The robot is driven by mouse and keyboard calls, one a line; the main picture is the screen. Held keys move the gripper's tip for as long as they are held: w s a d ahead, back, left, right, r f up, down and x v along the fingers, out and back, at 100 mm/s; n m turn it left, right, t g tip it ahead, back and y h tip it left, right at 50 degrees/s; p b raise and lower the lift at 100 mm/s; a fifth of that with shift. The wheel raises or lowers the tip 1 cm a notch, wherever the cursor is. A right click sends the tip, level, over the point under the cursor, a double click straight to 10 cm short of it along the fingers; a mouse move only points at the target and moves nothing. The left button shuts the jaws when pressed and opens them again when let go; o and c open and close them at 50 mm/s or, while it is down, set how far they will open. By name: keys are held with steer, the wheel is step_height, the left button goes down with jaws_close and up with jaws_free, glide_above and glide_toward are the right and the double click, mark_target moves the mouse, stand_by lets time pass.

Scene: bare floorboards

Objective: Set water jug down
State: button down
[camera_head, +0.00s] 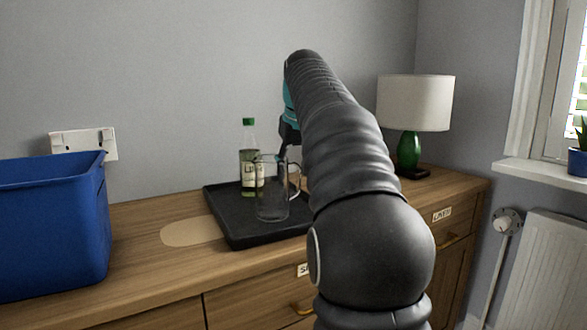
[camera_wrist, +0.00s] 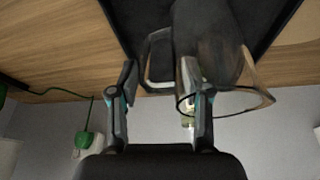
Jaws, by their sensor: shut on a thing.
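A clear glass water jug (camera_head: 271,190) stands upright at the black tray (camera_head: 238,234), its handle towards the right. I cannot tell whether its base touches the tray. My gripper (camera_head: 288,138) is partly hidden behind my arm in the head view. In the wrist view, my gripper (camera_wrist: 159,68) is shut on the jug's handle (camera_wrist: 155,84), which lies between the two fingers. The jug's see-through body and rim (camera_wrist: 245,105) show on the right of the wrist view.
A green-capped bottle (camera_head: 247,174) stands on the tray, close behind and left of the jug. A blue bin (camera_head: 50,225) is at the left of the wooden sideboard (camera_head: 150,262). A lamp (camera_head: 415,105) stands at the right. An oval tan patch (camera_head: 190,233) left of the tray is bare.

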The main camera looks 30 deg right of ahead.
steer(key=c, duration=0.5)
jaws_free()
steer(key=p+v, duration=0.4)
steer(key=v, duration=0.8)
